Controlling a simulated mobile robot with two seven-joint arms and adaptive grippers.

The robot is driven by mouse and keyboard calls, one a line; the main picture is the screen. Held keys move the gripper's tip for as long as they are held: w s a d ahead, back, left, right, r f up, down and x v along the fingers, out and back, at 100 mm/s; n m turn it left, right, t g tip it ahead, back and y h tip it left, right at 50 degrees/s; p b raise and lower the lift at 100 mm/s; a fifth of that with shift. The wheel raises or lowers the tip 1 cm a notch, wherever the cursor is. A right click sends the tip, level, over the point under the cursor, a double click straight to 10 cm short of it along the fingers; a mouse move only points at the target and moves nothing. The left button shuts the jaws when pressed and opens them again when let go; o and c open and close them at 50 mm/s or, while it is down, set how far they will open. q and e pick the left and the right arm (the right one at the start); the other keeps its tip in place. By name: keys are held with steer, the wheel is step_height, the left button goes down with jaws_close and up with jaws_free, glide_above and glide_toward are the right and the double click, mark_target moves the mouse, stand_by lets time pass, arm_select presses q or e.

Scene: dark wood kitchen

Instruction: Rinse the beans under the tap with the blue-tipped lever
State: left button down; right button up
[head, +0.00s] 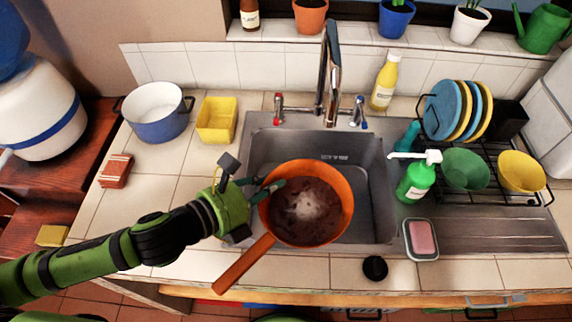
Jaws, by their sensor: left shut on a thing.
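An orange long-handled strainer or pan (347,205) is over the sink basin (372,163), its handle pointing to the lower left over the counter's front. It holds dark reddish-brown beans (300,228) with a pale, whitish patch in the middle; single beans are too small to make out. My left gripper (268,188) is shut on the strainer's left rim. The chrome tap (331,70) stands behind the sink. Its red-tipped lever (279,107) is on the left and its blue-tipped lever (359,110) on the right. I cannot tell whether water runs. My right gripper is out of view.
A blue-and-white pot (157,118) and a yellow container (216,122) stand left of the sink. On the right are a green soap bottle (415,183), a pink sponge in a dish (422,238) and a dish rack (488,190) with plates and bowls. A black stopper (375,268) lies in front.

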mark_target(279, 167)
arm_select(q)
steer(key=shift+s+a+r, duration=0.1)
steer(key=shift+s+r, duration=0.1)
steer(key=shift+r, duration=0.05)
steer(key=shift+w, duration=0.5)
steer(key=shift+w+f, duration=0.15)
steer(key=shift+w, duration=0.2)
steer(key=w, duration=0.1)
steer(key=w+d, duration=0.1)
steer(key=w+b, duration=0.1)
steer(key=shift+w+d+f, duration=0.15)
steer(key=shift+d+f, duration=0.15)
steer(key=shift+f, duration=0.1)
steer(key=w+d+f+b, duration=0.1)
steer(key=w+d, duration=0.2)
steer(key=w, duration=0.5)
steer(key=shift+f, duration=0.3)
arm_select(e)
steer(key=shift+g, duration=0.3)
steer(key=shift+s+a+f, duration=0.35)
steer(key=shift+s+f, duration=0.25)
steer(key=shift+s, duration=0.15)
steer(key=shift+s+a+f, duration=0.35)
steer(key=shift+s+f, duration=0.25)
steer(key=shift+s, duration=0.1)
